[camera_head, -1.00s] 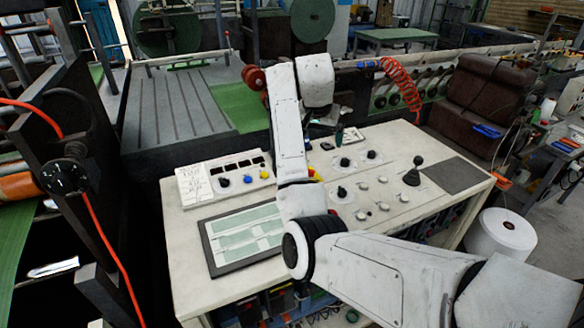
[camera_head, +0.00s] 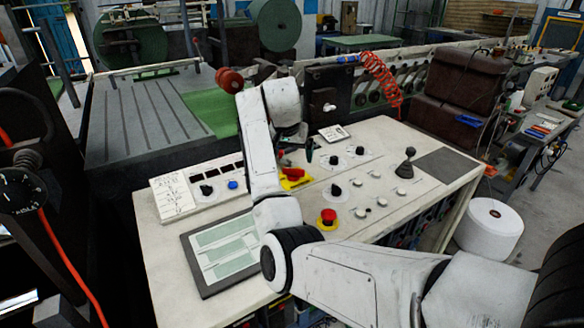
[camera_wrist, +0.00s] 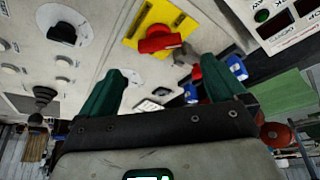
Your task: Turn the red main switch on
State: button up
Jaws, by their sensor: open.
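The red main switch (camera_head: 291,173) is a red rotary handle on a yellow plate (camera_head: 295,183), on the white control desk (camera_head: 160,250). In the wrist view the red handle (camera_wrist: 160,44) lies across the yellow plate (camera_wrist: 184,22), beyond the fingers. My gripper (camera_wrist: 162,85) has two green fingers spread apart with nothing between them. In the head view my gripper (camera_head: 309,152) is beside the switch, partly hidden by my arm. I see no contact with the handle, though the exact gap is hard to tell.
A red mushroom button (camera_head: 328,215) on a yellow base sits nearer on the desk. Black knobs (camera_head: 336,190), white buttons and a joystick (camera_head: 405,165) stand to the right. A display panel (camera_head: 222,250) lies front left. A white roll (camera_head: 490,229) stands on the floor at right.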

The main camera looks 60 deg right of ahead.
aim_at(293, 170)
jog(key=x, duration=0.7)
jog(key=shift+d+f+p, duration=0.1)
jog(key=shift+f+p, duration=0.1)
jog(key=shift+p, duration=0.15)
jog(key=c, duration=1.1)
